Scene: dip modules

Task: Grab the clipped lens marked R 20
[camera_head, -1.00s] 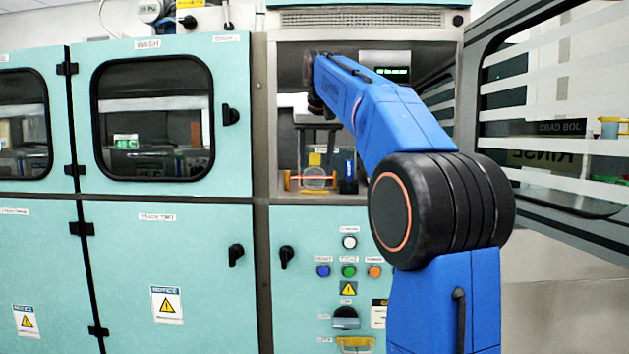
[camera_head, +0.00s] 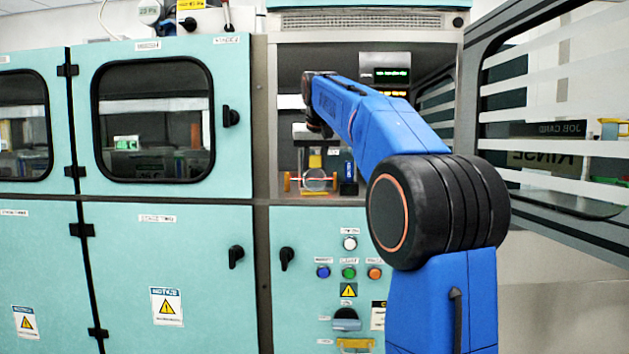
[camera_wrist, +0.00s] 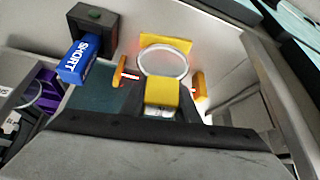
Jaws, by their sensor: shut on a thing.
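The clipped lens is a clear round lens in a pale ring (camera_wrist: 163,63) with a yellow clip (camera_wrist: 162,92) on its near side. My gripper (camera_wrist: 162,104) is shut on the yellow clip, with a dark finger on each side. In the head view the lens (camera_head: 315,181) hangs below the yellow clip (camera_head: 315,161), inside the open cabinet bay. It is between two orange posts (camera_wrist: 118,73), (camera_wrist: 199,87). I cannot read an R 20 mark on it.
A blue block marked SHORT (camera_wrist: 77,62) juts from a dark holder left of the lens in the wrist view. A yellow plate (camera_wrist: 165,42) lies beyond the lens. A purple item (camera_wrist: 42,92) is at far left. The cabinet's open door (camera_head: 560,130) stands at right.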

